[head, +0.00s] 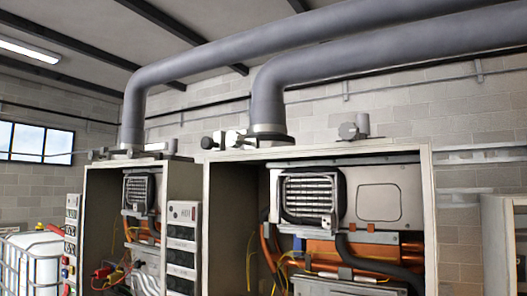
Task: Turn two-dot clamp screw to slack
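Two open heater cabinets show in the head view. A pale clamp band with a dark flange (268,134) rings the foot of the nearer grey flue pipe, on top of the right cabinet. A pale block with dark knob-like ends (221,140) sits just left of that band; it may be a clamp screw. The left flue foot has a collar (128,151) with small fittings beside it. No dot marks can be made out, so I cannot tell which screw is the two-dot one. Neither of my grippers is in view.
The right cabinet (428,215) and left cabinet (84,220) hold hoses and wiring. A grey stub fitting (355,128) stands on the right cabinet's top. The grey flue pipes (267,90) run overhead. A white caged tank (34,262) stands at lower left.

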